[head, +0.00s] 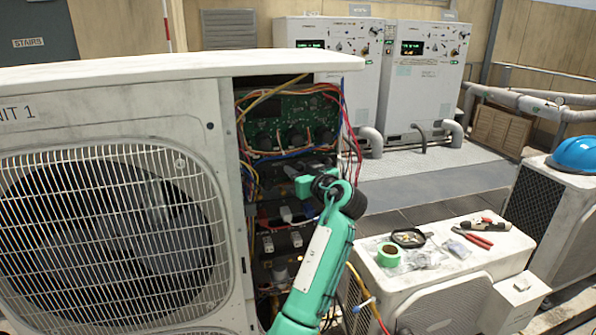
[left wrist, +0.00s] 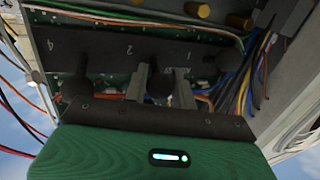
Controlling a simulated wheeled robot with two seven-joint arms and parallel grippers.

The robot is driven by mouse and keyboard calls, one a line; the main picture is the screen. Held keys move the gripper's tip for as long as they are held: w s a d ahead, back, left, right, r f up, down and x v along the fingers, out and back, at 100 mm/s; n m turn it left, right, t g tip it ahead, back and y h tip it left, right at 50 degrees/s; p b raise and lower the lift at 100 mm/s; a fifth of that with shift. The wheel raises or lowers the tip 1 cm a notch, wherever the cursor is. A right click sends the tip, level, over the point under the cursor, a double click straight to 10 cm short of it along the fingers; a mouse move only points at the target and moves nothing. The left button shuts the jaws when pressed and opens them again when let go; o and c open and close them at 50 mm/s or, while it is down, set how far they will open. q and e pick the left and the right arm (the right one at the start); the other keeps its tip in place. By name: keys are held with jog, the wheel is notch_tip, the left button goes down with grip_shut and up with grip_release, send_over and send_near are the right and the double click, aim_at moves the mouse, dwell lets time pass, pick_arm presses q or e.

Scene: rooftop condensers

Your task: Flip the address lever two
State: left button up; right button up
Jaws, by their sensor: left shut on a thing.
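The address panel (left wrist: 100,45) is a dark strip marked 4, 2 and 1, seen upside down in the left wrist view. Address lever two (left wrist: 158,86) is a dark knobbed lever below the 2. My left gripper (left wrist: 161,83) has its two grey fingers on either side of this lever and is shut on it. Other dark levers stand by the 4 (left wrist: 72,86) and the 1 (left wrist: 232,50). In the head view my left gripper (head: 287,171) reaches into the open unit, and its fingertips and the lever are hard to make out. My right gripper is not in view.
The open bay of Unit 1 (head: 120,72) holds a green circuit board (head: 285,118) and loose coloured wires beside my arm. A lower condenser (head: 460,270) at right carries green tape (head: 388,255), red pliers (head: 472,239) and small items.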

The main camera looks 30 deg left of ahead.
pick_arm(q)
jog(key=shift+r+g+h+p, duration=0.35)
jog(key=shift+r+h, duration=0.15)
jog(key=shift+h, duration=0.1)
jog(key=shift+a, duration=0.1)
jog(key=o, duration=1)
jog(key=shift+c, duration=0.2)
